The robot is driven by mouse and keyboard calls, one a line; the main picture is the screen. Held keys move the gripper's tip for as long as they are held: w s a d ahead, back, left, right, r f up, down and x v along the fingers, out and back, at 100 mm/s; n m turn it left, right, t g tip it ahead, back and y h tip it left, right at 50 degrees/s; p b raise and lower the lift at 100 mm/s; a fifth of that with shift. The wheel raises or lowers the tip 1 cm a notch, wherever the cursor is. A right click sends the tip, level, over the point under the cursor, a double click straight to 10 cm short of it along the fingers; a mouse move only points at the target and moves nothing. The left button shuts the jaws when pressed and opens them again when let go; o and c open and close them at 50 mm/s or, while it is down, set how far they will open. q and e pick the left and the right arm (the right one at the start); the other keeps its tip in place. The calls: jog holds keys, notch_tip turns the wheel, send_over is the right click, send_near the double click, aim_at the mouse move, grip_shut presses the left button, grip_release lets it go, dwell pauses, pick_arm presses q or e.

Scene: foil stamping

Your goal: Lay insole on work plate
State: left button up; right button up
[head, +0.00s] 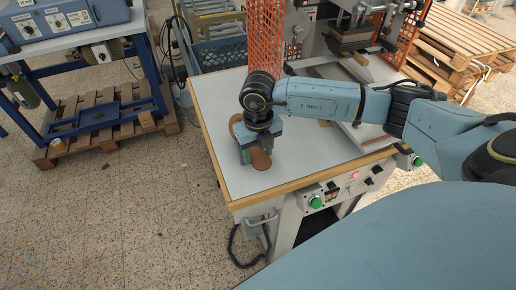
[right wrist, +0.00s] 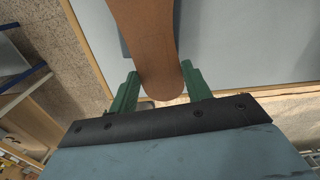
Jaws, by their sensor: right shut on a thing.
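A brown insole (head: 261,160) is at the left part of the light table top, partly hidden under my right gripper (head: 258,146). My right gripper points down and is shut on the insole. In the right wrist view the insole (right wrist: 152,35) runs between the two green fingers (right wrist: 158,88), its rounded end towards the palm. I cannot tell whether the insole touches the surface below. I cannot clearly pick out the work plate; rails and a pale flat part lie below the press head (head: 348,36), partly behind my right arm. My left gripper is not in view.
The table (head: 216,100) has a wooden edge and a front panel with a green button (head: 316,202). An orange mesh guard (head: 265,40) stands at its back. A blue bench and a pallet (head: 105,125) stand left. The table's front is clear.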

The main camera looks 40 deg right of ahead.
jog(key=shift+f, duration=0.1)
jog(key=shift+f+b, duration=0.3)
jog(key=shift+b, duration=0.05)
jog(key=o, duration=0.5)
jog(key=shift+f, duration=0.1)
jog(key=o, duration=0.4)
jog(key=shift+o, duration=0.2)
jog(key=shift+r, duration=0.2)
